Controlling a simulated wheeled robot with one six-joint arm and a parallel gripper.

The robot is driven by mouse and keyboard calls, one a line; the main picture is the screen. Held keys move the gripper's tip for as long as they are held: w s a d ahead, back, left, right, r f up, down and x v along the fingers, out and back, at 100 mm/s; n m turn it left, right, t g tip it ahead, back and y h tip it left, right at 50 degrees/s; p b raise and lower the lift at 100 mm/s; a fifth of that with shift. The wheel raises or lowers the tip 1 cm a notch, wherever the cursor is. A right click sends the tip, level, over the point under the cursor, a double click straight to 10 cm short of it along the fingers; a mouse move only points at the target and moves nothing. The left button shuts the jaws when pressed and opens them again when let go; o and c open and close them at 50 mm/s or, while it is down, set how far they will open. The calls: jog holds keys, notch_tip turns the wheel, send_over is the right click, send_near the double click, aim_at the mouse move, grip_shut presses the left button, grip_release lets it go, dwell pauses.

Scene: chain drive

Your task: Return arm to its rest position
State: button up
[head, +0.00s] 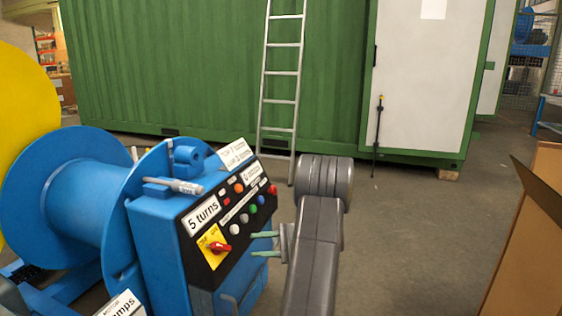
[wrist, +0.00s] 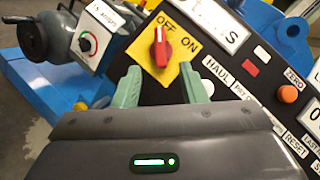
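My gripper (head: 266,244) is at the right of the blue machine's control panel (head: 228,215), with its two green fingers pointing left at the panel. In the wrist view the gripper (wrist: 160,88) shows its fingers apart with nothing between them. A red rotary switch (wrist: 160,48) on a yellow OFF/ON plate (wrist: 182,72) lies just beyond the fingertips. The red switch also shows in the head view (head: 220,247). I cannot tell whether a fingertip touches the panel. My grey arm runs up from the bottom of the head view.
A blue cable drum (head: 85,190) stands at the left. A green container (head: 200,70) with a ladder (head: 282,90) leaning on it is behind. An open cardboard box (head: 530,240) is at the right. Grey floor (head: 420,230) between arm and box is clear.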

aim_at(224, 247)
jog(key=a, duration=0.3)
jog(key=a+b, duration=0.1)
jog(key=a, duration=0.3)
jog(key=s+a+b, duration=0.1)
jog(key=a, duration=0.2)
jog(key=shift+a+f, duration=0.15)
jog(key=m+t, duration=0.1)
jog(key=m, duration=0.1)
jog(key=m+t, duration=0.1)
jog(key=shift+d+m+y+p, duration=0.3)
jog(key=shift+m+y+p, duration=0.05)
jog(key=shift+m+y, duration=0.05)
jog(key=shift+a+m+t+p, duration=0.1)
jog(key=shift+m+t+p, duration=0.25)
jog(key=shift+m+t, duration=1.75)
jog(key=shift+m+g, duration=0.3)
jog(key=shift+g, duration=0.1)
